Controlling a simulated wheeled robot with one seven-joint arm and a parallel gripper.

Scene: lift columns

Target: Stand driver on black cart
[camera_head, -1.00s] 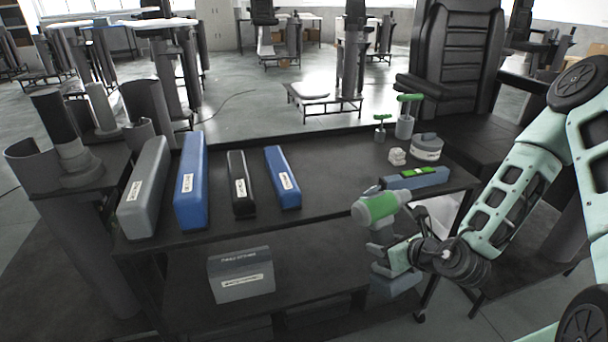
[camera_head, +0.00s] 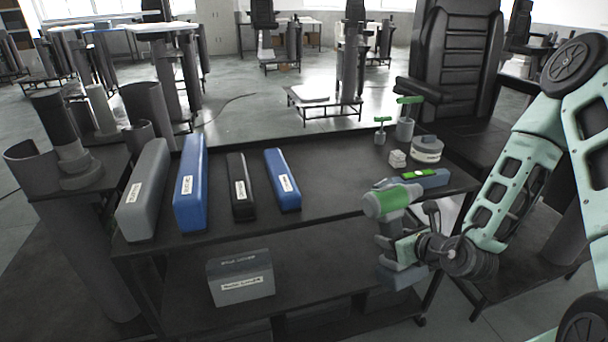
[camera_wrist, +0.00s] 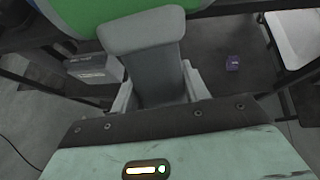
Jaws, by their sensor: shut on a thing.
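The driver (camera_head: 390,201) has a green and grey body and a grey handle with a wider grey foot. My gripper (camera_head: 405,250) is shut on its handle and holds it upright at the front right edge of the black cart (camera_head: 330,188). In the wrist view the driver's grey handle (camera_wrist: 155,65) sits between the fingers, with part of the green body at the top. The cart has a black top and a lower shelf (camera_head: 310,255). From the head view I cannot tell the exact gap between driver and cart.
Several long boxes, one a blue box (camera_head: 190,185), stand on the cart's left half. A blue-grey level with green (camera_head: 425,178), a small white block (camera_head: 397,159), a round container (camera_head: 427,149) and green-handled tools (camera_head: 405,120) are at the right. A grey box (camera_head: 240,280) is on the lower shelf. The top's middle front is clear.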

